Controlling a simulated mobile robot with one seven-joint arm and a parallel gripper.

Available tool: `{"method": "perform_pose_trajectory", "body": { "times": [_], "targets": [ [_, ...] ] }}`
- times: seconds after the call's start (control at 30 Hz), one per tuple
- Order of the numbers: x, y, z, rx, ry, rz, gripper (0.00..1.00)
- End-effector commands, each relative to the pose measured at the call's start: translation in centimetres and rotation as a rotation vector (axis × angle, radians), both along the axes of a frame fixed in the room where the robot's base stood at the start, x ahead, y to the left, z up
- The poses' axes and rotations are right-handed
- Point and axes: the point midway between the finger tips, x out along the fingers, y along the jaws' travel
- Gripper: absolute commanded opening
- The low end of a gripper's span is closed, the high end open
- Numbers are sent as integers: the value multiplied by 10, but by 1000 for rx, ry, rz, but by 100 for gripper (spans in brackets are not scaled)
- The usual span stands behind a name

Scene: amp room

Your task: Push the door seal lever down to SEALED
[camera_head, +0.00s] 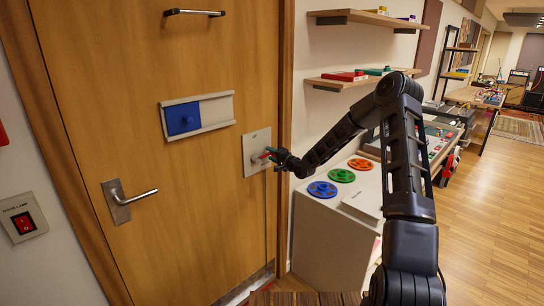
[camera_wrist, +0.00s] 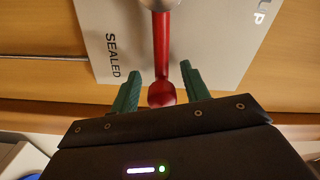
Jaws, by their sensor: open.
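The door seal lever (camera_wrist: 162,45) is a red rod with a round red knob (camera_wrist: 161,93) at its end. It is mounted on a pale grey plate (camera_head: 251,146) on the wooden door, near the door's right edge. In the wrist view the plate (camera_wrist: 220,65) bears the word SEALED on the left and partly cut-off lettering at the upper right. My gripper (camera_head: 272,153) is at the plate, with its green fingers open. In the wrist view the fingers of my gripper (camera_wrist: 162,72) stand on either side of the lever, with visible gaps. The knob lies between them, near the palm.
The door has a lever handle (camera_head: 130,200), a blue sliding panel (camera_head: 184,117) and a top pull handle (camera_head: 195,12). A lamp switch (camera_head: 23,217) is on the left wall. Right of the door, a white cabinet (camera_head: 320,240) carries coloured discs, below wall shelves (camera_head: 345,80). Open floor lies at right.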

Motion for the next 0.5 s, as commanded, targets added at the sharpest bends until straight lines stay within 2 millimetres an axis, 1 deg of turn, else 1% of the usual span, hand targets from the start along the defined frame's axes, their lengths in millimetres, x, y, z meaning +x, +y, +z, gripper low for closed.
{"method": "perform_pose_trajectory", "body": {
  "times": [0.17,0.5],
  "targets": [
    [-7,-9,0,0,0,-1,46],
    [-50,-51,0,0,1,-1,46]
  ]
}}
